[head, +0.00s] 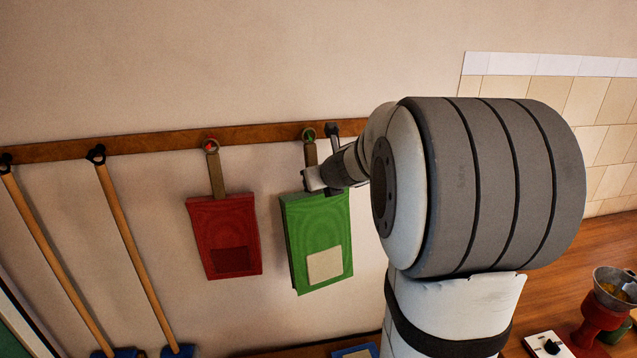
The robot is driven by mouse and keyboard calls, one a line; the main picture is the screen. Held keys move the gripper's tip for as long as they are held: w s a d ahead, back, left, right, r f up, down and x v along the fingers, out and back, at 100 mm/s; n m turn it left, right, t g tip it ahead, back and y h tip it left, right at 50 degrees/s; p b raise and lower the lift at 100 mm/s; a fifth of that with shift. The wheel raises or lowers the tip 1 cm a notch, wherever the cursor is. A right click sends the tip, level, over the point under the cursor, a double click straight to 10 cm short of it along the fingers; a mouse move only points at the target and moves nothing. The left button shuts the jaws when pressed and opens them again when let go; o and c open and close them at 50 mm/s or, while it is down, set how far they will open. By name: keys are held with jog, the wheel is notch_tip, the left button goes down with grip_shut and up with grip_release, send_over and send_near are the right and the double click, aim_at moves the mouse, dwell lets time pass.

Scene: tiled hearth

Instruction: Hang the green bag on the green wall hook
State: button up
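The green bag (318,225), with a pale square patch, is upright against the wall below the wooden rail. Its brown strap (311,153) runs up to the green wall hook (308,134). The strap's top end meets the hook, but I cannot tell whether its loop is around the hook or just in front of it. My gripper (319,181) is at the top edge of the bag, over the lower strap. Its fingers are small and partly hidden, so whether they are closed on the strap is unclear.
A red bag (222,225) hangs from a red hook (211,146) to the left. Two long-handled tools (130,240) hang farther left. My arm covers the right middle. A red grinder (598,318) stands on the wooden counter (560,262) at right.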

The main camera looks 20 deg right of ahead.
jog(key=shift+w+f, duration=0.15)
jog(key=shift+f, duration=0.2)
dwell(0.3)
jog(key=o, duration=1.1)
jog(key=shift+c, duration=0.2)
jog(key=shift+r, duration=0.1)
jog(key=shift+p+v, duration=0.9)
jog(key=shift+v, duration=1.35)
